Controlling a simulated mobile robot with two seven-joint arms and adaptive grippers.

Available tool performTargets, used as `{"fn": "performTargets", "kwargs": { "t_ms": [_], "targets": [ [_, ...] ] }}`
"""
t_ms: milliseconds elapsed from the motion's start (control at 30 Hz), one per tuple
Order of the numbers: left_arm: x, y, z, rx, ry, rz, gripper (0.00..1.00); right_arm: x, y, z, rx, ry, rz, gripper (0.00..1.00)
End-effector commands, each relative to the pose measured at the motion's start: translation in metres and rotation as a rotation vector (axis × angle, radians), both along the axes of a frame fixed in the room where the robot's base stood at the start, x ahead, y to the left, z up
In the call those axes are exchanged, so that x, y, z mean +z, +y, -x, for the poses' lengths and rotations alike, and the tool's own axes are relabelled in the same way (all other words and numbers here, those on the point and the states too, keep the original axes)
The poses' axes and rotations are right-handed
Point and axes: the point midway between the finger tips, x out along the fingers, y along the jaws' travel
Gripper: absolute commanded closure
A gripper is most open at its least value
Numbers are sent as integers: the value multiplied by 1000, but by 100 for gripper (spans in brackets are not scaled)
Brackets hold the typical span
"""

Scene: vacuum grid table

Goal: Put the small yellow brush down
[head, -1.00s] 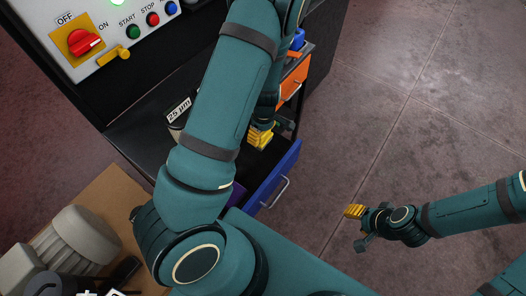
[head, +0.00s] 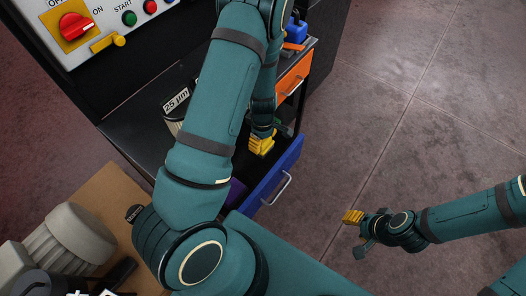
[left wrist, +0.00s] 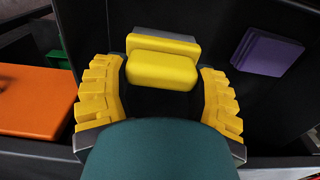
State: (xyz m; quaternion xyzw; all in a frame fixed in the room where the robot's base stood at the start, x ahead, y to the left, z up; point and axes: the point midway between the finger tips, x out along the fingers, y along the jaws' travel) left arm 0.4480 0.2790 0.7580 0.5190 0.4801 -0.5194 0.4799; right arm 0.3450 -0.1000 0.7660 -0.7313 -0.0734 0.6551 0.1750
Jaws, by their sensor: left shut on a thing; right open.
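The small yellow brush (left wrist: 162,68) lies between the yellow fingers of my left gripper in the left wrist view, and the gripper is shut on it. In the head view my left gripper (head: 261,145) is over the open blue drawer (head: 278,175), mostly behind my arm. There I cannot tell the brush from the yellow fingers. The wrist view looks into a dark drawer space below the brush; I cannot tell whether the brush touches the floor of it. My right gripper (head: 353,217) is open and empty, out over the floor at the right.
A purple block (left wrist: 267,52) lies in the dark drawer beside the brush. An orange drawer (head: 293,76) is above the blue one.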

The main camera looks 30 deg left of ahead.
Motion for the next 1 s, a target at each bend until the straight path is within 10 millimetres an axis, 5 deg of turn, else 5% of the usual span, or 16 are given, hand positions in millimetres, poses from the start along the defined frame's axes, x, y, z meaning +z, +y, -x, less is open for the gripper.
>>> {"fn": "performTargets", "kwargs": {
  "t_ms": [433, 800, 833, 900, 1000],
  "targets": [
    [-56, 0, 0, 1, 1, 0, 66, -14, 0, 1, 3, 3, 0, 53],
    [-60, 0, 0, 0, -1, 0, 66, -15, 0, 1, 3, 1, 0, 53],
    [-59, 0, 0, 0, -1, 0, 25, -14, 0, 1, 3, 1, 0, 53],
    [-59, 0, 0, 0, -1, 0, 4, -14, 0, 1, 3, 1, 0, 53],
    [-59, 0, 0, 0, -1, 0, 4, -14, 0, 1, 3, 1, 0, 53]
  ]
}}
